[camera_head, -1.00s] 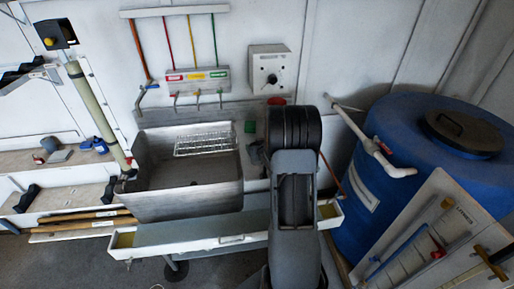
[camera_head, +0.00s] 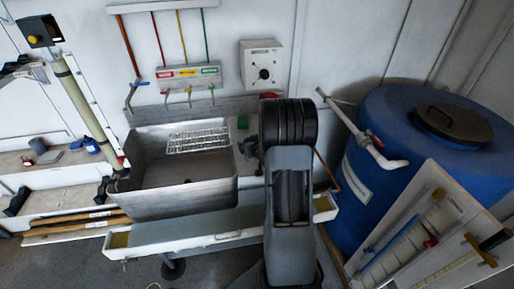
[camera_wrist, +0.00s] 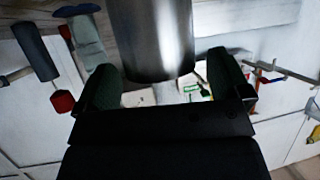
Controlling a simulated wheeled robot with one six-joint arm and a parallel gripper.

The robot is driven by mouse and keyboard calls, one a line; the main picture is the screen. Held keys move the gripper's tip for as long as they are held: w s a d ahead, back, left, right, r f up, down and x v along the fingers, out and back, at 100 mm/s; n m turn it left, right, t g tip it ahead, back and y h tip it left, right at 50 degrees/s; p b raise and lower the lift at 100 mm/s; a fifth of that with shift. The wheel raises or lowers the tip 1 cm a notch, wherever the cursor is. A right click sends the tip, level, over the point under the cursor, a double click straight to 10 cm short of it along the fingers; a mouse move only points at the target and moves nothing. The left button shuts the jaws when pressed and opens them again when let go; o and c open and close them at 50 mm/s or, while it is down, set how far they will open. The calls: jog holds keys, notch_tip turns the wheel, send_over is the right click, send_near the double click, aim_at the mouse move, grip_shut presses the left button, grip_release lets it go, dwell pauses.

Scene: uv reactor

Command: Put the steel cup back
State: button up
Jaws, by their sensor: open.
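A steel cup (camera_wrist: 153,40), a smooth shiny cylinder, fills the top middle of the wrist view. My gripper (camera_wrist: 163,68) is open, with one dark green fingertip at each side of the cup's near end. Light gaps show between the cup and the fingers low down; I cannot tell whether either finger touches it higher up. The cup's far end is cut off by the frame. In the head view my arm stands in front of the worktop, and neither my gripper nor the cup can be made out there.
A steel sink (camera_head: 182,188) with a wire rack (camera_head: 198,139) stands left of my arm. A white trough (camera_head: 190,235) runs in front. A blue barrel (camera_head: 375,110) and a leaning tool board (camera_head: 415,235) are at right.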

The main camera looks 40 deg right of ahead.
jog(key=v, duration=1)
jog(key=s+a+r+n+g+y, duration=0.1)
jog(key=s+a+r+g, duration=0.1)
jog(key=s+a, duration=0.3)
jog(key=s+a+r+n+g+y, duration=0.1)
jog(key=s+a+r+g, duration=0.2)
jog(key=a, duration=0.8)
jog(key=s+a+r+n+g+y, duration=0.1)
jog(key=s+a+r+g, duration=0.2)
jog(key=s+a, duration=0.4)
jog(key=shift+a+r, duration=0.6)
jog(key=shift+a, duration=0.05)
